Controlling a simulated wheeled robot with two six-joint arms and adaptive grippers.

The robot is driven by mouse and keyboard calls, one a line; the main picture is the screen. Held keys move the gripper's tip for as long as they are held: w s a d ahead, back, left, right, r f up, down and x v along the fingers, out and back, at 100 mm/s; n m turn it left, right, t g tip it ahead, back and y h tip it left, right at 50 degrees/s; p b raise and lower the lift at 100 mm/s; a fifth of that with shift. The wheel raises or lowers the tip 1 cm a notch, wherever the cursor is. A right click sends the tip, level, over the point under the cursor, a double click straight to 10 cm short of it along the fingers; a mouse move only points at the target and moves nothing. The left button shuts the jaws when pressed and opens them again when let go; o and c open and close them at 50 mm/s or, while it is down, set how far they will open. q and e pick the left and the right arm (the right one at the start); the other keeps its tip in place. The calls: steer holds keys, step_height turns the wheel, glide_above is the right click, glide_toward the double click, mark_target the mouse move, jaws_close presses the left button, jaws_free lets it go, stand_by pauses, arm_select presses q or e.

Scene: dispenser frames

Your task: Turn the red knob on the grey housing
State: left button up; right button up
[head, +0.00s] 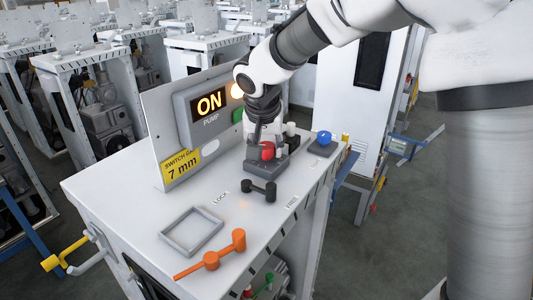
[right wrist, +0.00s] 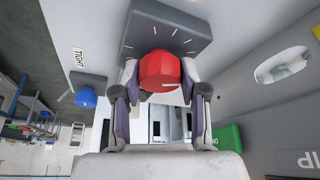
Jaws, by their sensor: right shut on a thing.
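The red knob (head: 267,151) sits on the dark grey housing (head: 262,166) on top of the white cabinet. In the right wrist view the red knob (right wrist: 160,70) stands out from the housing (right wrist: 165,28), which carries white tick marks. A pale line shows on the knob's face. My right gripper (head: 263,140) comes down from above and is shut on the red knob. In the right wrist view its two fingers (right wrist: 158,82) lie against the knob's left and right sides. My left gripper is not in view.
A lit panel (head: 209,104) reads ON, PUMP, with a yellow 7 mm label (head: 182,163) below. A blue knob (head: 324,138) stands right of the housing. A black handle (head: 264,189), a grey square frame (head: 192,248) and an orange lever (head: 211,259) are nearer the front.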

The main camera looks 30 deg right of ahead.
steer(key=o, duration=0.9)
steer(key=shift+f, duration=0.1)
steer(key=shift+o, duration=1.2)
steer(key=shift+w+d, duration=0.1)
steer(key=shift+w, duration=0.05)
steer(key=v, duration=0.7)
steer(key=shift+r, duration=0.2)
